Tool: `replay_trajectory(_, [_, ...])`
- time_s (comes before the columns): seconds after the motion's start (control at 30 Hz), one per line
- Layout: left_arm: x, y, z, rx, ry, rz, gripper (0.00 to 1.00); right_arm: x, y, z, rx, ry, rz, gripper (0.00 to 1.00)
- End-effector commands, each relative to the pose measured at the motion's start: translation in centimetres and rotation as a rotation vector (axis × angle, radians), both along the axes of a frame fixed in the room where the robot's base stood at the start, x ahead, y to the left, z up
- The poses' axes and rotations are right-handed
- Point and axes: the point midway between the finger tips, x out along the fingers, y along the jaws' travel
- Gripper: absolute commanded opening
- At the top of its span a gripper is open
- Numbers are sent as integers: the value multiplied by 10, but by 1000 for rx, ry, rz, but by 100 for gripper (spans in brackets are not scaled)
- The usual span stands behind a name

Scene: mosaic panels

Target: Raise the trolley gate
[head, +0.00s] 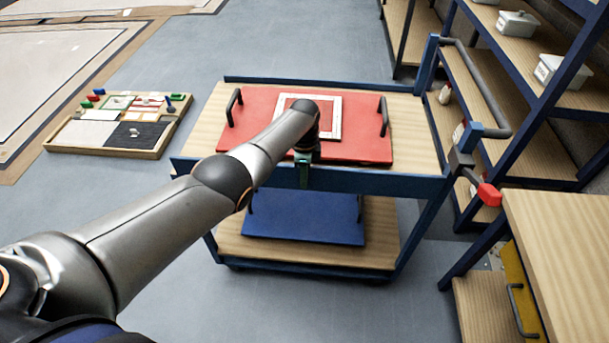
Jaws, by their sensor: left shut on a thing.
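The trolley (408,120) stands ahead, with a wooden top and blue frame. Its gate (385,182) looks to be the blue bar along the near edge of the top; it stands a little above the wooden surface. My left arm reaches over from the left, and my left gripper (305,156) is at the green piece, shut on the gate there. The wrist hides most of the fingers. My right gripper is not in view.
A red panel (245,139) with handles and a framed white square lies on the trolley top. A blue panel (320,215) lies on the lower shelf. Shelving (535,100) and a wooden bench (565,230) stand right. A tray (150,150) is on the floor left.

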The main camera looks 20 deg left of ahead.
Motion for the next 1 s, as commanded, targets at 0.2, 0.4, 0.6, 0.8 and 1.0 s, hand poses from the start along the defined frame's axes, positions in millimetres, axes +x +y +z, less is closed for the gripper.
replay_trajectory(0.2, [-1,0,-1,1,2,-1,33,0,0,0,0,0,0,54])
replay_trajectory(0.4, [-1,0,-1,2,2,-1,45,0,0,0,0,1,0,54])
replay_trajectory(0.6, [0,0,2,1,1,0,45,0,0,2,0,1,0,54])
replay_trajectory(0.8, [-1,0,30,1,0,0,45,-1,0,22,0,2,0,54])
replay_trajectory(1.0, [-1,0,69,1,-3,-1,45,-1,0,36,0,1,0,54])
